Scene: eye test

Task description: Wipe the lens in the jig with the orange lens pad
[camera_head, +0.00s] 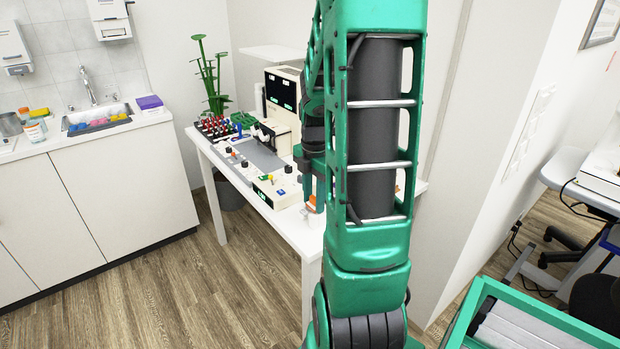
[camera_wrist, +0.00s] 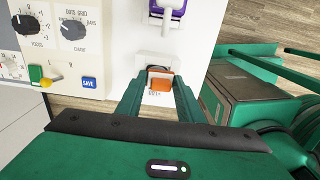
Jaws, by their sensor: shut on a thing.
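In the wrist view the orange lens pad (camera_wrist: 161,83) sits between the two green fingers of my gripper (camera_wrist: 160,77), and the gripper is shut on it. A white block (camera_wrist: 152,59) is right beside the pad on its far side; I cannot tell whether they touch. In the head view the pad (camera_head: 312,205) shows as a small orange patch under my gripper (camera_head: 309,189), low over the near right part of the white table (camera_head: 285,222). My arm hides part of that area. I cannot make out the lens or the jig for certain.
A purple and white item (camera_wrist: 166,12) lies beyond the pad in the wrist view. A cream control panel (camera_wrist: 65,40) with knobs and buttons stands to the left. In the head view a rack (camera_head: 215,128) of coloured items and a cream instrument (camera_head: 283,100) stand further back.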

